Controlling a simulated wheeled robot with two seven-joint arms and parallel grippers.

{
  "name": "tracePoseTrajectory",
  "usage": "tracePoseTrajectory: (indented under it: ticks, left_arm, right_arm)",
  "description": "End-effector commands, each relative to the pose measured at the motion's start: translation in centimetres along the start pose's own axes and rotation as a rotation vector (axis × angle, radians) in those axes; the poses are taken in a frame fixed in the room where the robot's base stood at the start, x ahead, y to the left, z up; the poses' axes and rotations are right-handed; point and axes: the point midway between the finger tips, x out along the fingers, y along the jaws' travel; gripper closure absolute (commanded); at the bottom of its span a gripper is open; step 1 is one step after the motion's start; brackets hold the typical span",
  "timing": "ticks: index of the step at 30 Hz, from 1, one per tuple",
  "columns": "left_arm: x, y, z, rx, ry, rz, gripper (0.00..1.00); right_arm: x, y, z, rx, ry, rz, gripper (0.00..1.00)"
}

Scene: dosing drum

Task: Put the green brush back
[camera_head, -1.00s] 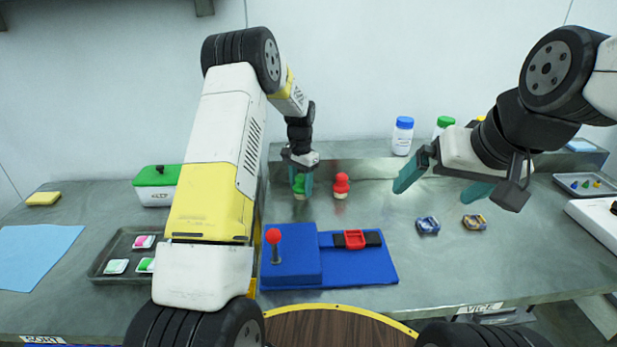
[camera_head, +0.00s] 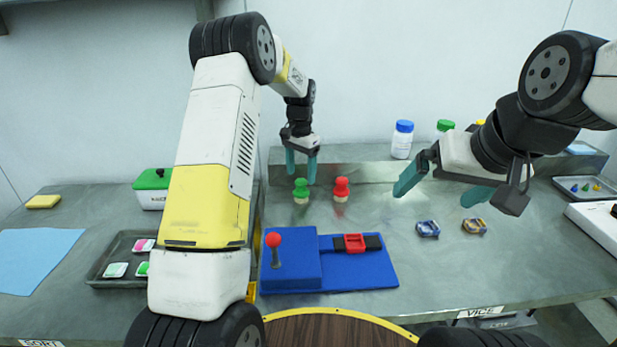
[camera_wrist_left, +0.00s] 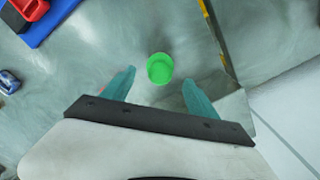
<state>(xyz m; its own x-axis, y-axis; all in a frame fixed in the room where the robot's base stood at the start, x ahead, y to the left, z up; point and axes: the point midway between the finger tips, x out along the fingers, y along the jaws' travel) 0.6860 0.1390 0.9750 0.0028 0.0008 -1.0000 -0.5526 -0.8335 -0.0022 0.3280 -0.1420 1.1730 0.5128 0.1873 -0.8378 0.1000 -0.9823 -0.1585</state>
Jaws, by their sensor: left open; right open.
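The green brush (camera_head: 301,189) stands upright on the grey table, behind the blue fixture, with a pale lower part. In the left wrist view its round green top (camera_wrist_left: 160,68) lies just beyond and between the fingertips. My left gripper (camera_head: 302,170) is open and empty, pointing down just above and behind the brush, apart from it. It also shows in the left wrist view (camera_wrist_left: 158,84). My right gripper (camera_head: 440,190) is open and empty, above the table to the right.
A red brush (camera_head: 341,188) stands close right of the green one. The blue fixture (camera_head: 290,262) with a red-knobbed lever is in front. Two small blue and yellow items (camera_head: 428,228) lie to the right. A bottle with a blue cap (camera_head: 402,140) stands on the back ledge.

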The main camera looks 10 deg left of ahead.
Motion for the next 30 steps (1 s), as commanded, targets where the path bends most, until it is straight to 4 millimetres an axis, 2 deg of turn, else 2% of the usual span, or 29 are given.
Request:
tracePoseTrajectory:
  ticks: [3,11,14,16,20,24,30]
  left_arm:
    - [-2.4,0.0,-0.1,0.000,0.002,-0.001,0.32]
    - [-5.3,0.1,0.1,-0.002,0.002,0.000,0.32]
    - [-6.8,0.4,0.8,-0.016,0.020,-0.004,0.32]
    - [-8.6,0.8,1.7,-0.035,0.043,-0.009,0.32]
    - [-12.8,2.4,4.6,-0.091,0.106,-0.019,0.32]
    - [-16.6,4.6,8.4,-0.157,0.177,-0.024,0.32]
    - [-20.4,8.2,14.3,-0.251,0.282,-0.025,0.32]
  right_arm:
    - [0.0,0.0,0.0,0.000,0.000,0.000,0.01]
    - [0.0,0.0,0.0,0.000,0.000,0.000,0.01]
    - [0.0,0.0,0.0,0.000,0.000,0.000,0.01]
    - [0.0,0.0,0.0,0.000,0.000,0.000,0.01]
    - [0.0,0.0,0.0,0.000,0.000,0.000,0.01]
    - [0.0,0.0,0.0,0.000,0.000,0.000,0.01]
    - [0.0,0.0,0.0,0.000,0.000,0.000,0.01]
